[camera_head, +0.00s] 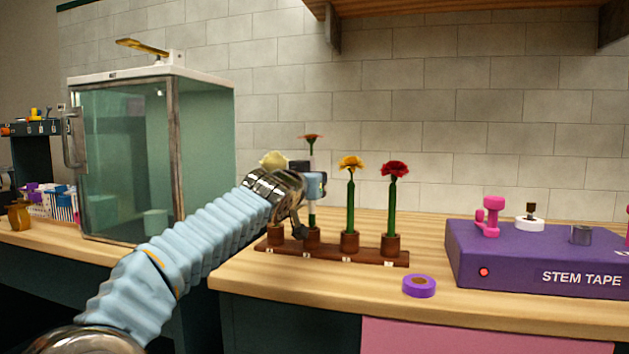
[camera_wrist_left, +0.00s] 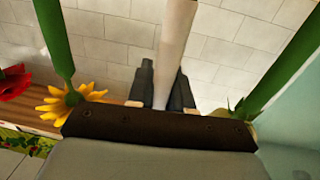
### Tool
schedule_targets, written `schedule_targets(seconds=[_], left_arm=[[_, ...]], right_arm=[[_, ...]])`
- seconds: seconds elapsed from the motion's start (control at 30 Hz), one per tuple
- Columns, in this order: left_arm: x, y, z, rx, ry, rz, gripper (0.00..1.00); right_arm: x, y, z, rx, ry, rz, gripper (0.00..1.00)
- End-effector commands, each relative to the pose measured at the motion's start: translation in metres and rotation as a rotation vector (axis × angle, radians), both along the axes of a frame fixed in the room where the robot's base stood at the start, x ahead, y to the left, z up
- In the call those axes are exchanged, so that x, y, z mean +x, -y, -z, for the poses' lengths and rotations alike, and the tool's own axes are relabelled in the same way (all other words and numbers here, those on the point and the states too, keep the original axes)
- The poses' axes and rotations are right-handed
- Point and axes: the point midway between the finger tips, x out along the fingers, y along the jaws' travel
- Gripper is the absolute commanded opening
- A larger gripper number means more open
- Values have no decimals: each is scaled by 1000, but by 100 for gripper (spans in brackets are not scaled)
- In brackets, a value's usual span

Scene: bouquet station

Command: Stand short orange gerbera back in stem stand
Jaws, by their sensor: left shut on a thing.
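The orange gerbera (camera_head: 311,137) stands upright with its bloom above my left gripper (camera_head: 313,185). The gripper is shut on its pale stem, which also shows between the fingers in the left wrist view (camera_wrist_left: 174,50). Below the gripper the stem runs down to the second cup from the left of the brown stem stand (camera_head: 330,256). I cannot tell how deep the stem's foot sits in that cup. My arm partly hides the stand's left end. My right gripper is not in view.
A yellow flower (camera_head: 351,163) and a red flower (camera_head: 395,170) stand in the stand's right cups. A cream flower (camera_head: 273,159) is at the left, partly hidden. A purple tape roll (camera_head: 419,286) and purple stem tape box (camera_head: 540,256) are right. A glass cabinet (camera_head: 125,160) stands left.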

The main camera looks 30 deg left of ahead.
Motion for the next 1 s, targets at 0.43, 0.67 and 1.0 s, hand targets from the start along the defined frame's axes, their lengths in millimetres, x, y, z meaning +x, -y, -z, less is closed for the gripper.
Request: schedule_targets(seconds=[0.43,0.67,1.0], left_arm=[[-1,0,2,0,0,0,0],[-1,0,4,0,0,0,0],[-1,0,5,0,0,0,0]], right_arm=[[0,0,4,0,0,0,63],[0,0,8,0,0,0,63],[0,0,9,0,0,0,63]])
